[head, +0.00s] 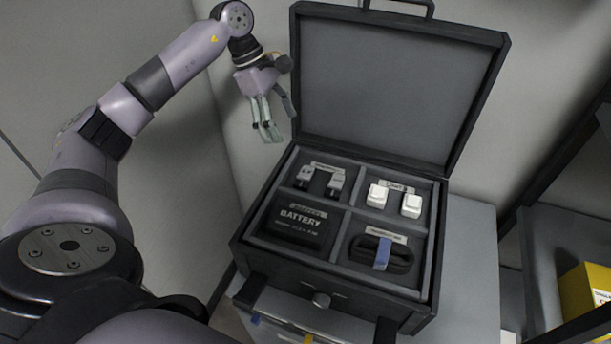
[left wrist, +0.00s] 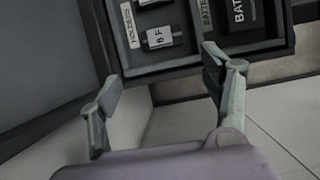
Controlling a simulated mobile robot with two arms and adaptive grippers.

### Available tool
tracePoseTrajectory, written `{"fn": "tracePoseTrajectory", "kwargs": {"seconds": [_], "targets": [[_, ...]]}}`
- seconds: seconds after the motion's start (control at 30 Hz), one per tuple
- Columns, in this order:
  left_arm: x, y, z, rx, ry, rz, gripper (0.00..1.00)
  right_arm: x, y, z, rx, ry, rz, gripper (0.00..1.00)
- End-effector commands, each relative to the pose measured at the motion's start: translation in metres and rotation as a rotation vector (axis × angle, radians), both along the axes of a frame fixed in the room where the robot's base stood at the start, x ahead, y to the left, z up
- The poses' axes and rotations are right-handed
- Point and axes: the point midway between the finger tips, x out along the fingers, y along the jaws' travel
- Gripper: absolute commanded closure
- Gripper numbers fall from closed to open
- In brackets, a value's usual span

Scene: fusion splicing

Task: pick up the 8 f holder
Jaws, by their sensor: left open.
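The 8 f holder (left wrist: 158,37) is a small grey block marked "8 F" in the left wrist view. It lies in a compartment of the open black case; in the head view it appears to be the left one of two grey holders (head: 304,178) in the back left compartment. My left gripper (head: 268,128) is open and empty. It hangs left of the case's raised lid, above and behind that compartment. In the left wrist view its fingers (left wrist: 165,100) are spread, with the holder beyond them. My right gripper is not in view.
The raised lid (head: 385,90) stands close to the right of my left gripper. The case also holds a battery (head: 300,226), two white blocks (head: 411,206) and a black item with a blue strap (head: 382,254). A yellow box (head: 585,290) stands at the right.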

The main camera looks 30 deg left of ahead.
Motion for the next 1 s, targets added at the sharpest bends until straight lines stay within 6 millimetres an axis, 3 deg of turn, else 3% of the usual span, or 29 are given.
{"fn": "tracePoseTrajectory", "kwargs": {"seconds": [0.33, 0.67, 0.8, 1.0], "targets": [[0.005, -0.028, -0.064, -0.002, 0.003, -0.002, 0.28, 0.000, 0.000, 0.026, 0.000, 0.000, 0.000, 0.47], [0.006, -0.038, -0.087, -0.003, 0.003, -0.002, 0.28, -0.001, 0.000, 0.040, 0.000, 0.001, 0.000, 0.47], [0.005, -0.047, -0.105, -0.003, 0.005, -0.002, 0.28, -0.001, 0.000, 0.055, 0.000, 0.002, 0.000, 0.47], [0.008, -0.053, -0.126, -0.001, 0.001, 0.000, 0.28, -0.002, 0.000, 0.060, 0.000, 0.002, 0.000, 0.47]]}}
